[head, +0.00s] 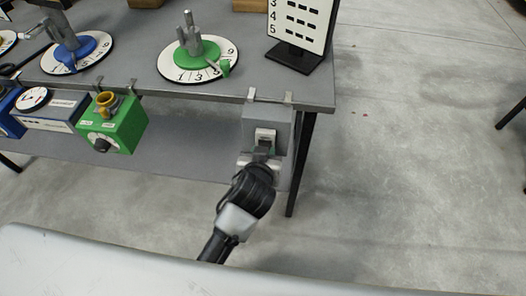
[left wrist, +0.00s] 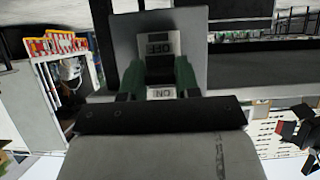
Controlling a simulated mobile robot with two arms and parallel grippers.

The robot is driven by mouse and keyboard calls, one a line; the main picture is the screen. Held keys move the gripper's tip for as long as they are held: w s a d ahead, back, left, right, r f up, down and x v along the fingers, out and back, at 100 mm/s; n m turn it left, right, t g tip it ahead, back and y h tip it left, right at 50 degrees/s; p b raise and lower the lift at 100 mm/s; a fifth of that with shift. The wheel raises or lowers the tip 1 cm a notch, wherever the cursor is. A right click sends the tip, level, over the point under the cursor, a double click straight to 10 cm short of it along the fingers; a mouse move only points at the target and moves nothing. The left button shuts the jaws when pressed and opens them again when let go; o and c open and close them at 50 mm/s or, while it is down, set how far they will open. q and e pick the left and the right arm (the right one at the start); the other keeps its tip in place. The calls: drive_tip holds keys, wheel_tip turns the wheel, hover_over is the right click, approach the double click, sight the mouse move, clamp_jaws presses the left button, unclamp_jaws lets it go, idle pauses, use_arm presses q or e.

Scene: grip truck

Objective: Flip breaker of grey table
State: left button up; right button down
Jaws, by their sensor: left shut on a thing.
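The breaker (head: 281,122) is a grey box hung by hooks on the front edge of the grey table (head: 130,65), near its right end. In the left wrist view the breaker's plate (left wrist: 195,28) fills the upper middle and appears upside down, with labels reading OFF and ON. My left gripper (head: 261,158) is at the front of the breaker. In the left wrist view its green-tipped fingers (left wrist: 158,76) are shut on the dark breaker lever (left wrist: 158,62) between the labels. The fingers hide part of the lever. My right gripper is in neither view.
A green box (head: 125,128) with a knob and a white-fronted box (head: 48,118) hang left of the breaker. Green (head: 197,56) and blue (head: 72,48) dial stands and a numbered board (head: 302,28) are on the tabletop.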

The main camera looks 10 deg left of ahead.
use_arm(q)
drive_tip(key=shift+w+r, duration=0.1)
drive_tip(key=shift+r, duration=0.1)
drive_tip(key=o, duration=0.9)
drive_tip(key=shift+f, duration=0.15)
drive_tip(key=v, duration=1.1)
drive_tip(key=shift+p, duration=0.4)
drive_tip(key=shift+w+f, duration=0.1)
